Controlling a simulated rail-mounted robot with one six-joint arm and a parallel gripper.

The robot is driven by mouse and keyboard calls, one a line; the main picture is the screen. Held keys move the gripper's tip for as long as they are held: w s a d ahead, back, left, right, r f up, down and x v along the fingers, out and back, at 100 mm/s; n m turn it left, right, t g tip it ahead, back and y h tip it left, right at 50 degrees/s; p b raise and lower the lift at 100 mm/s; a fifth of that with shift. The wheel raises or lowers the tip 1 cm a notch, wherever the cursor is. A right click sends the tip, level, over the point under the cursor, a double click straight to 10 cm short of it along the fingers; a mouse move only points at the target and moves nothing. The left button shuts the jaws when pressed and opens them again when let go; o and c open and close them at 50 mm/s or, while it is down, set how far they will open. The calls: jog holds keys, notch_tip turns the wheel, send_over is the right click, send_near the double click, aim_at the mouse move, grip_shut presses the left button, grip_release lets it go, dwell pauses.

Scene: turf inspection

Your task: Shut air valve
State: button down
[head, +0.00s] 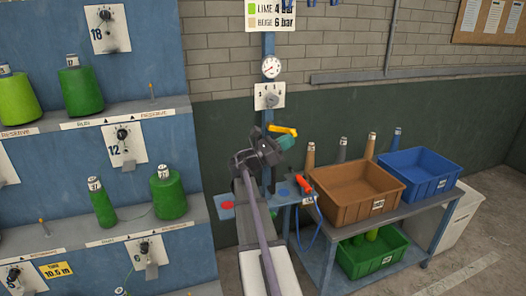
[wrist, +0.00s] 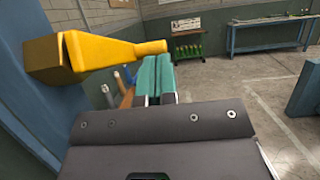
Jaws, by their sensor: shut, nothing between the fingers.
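The air valve's yellow lever (head: 283,130) sticks out roughly level from the blue post (head: 268,45), below the pressure gauge (head: 271,67). In the wrist view the lever (wrist: 100,54) is large at the upper left, with its narrow end pointing right. My gripper (head: 287,142) is just below the lever in the head view. Its teal fingers are closed together with nothing between them. In the wrist view the fingertips (wrist: 157,70) are close to the lever's narrow end; I cannot tell whether they touch it.
A dial plate (head: 269,96) is on the post above the lever. A cart with a brown crate (head: 358,206) and blue crate (head: 437,188) stands right. A yarn rack (head: 150,60) stands left.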

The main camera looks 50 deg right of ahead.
jog(key=shift+s+d+r+p, duration=0.15)
jog(key=shift+d+r+p, duration=0.1)
jog(key=shift+r+p, duration=0.3)
jog(key=shift+r, duration=0.15)
